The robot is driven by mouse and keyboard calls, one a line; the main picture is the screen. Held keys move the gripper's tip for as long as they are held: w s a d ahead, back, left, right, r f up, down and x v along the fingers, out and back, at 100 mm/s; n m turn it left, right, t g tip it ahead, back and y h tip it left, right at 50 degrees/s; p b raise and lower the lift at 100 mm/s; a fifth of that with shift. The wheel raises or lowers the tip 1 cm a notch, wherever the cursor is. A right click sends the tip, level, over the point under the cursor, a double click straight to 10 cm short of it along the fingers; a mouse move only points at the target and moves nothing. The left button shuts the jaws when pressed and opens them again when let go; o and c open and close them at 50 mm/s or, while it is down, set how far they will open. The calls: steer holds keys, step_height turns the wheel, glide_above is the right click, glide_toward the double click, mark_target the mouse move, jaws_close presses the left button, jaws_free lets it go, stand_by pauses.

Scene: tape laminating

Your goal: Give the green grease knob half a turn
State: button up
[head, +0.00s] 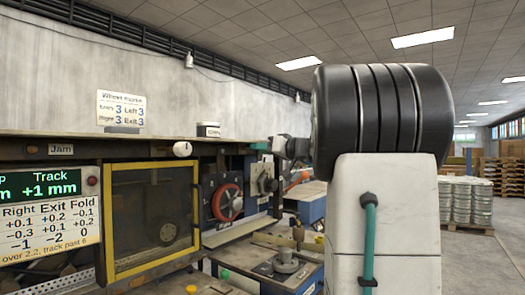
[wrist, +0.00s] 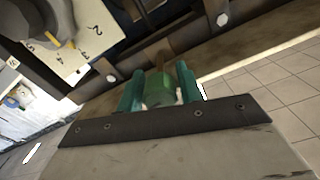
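The green grease knob (wrist: 160,89) shows in the wrist view, between the two teal fingers of my gripper (wrist: 160,85). One finger stands on each side of it. A small bright sliver shows low down beside the right finger, and I cannot tell whether both fingers press on the knob. In the head view my gripper (head: 262,146) is at the machine's right end, above the panel with the grey knob, largely hidden behind my own arm. I cannot make out the green knob apart from the teal fingers there.
A yellow-framed window (head: 150,215) and a red handwheel (head: 227,201) are on the machine's front. A white numbered dial (wrist: 80,45) and dark beams with bolts lie close to my gripper in the wrist view. Tiled floor (wrist: 265,100) is clear to the right.

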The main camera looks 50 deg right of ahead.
steer(key=shift+o, duration=0.9)
steer(key=shift+s, duration=0.1)
steer(key=s, duration=0.7)
steer(key=shift+s+d, duration=0.35)
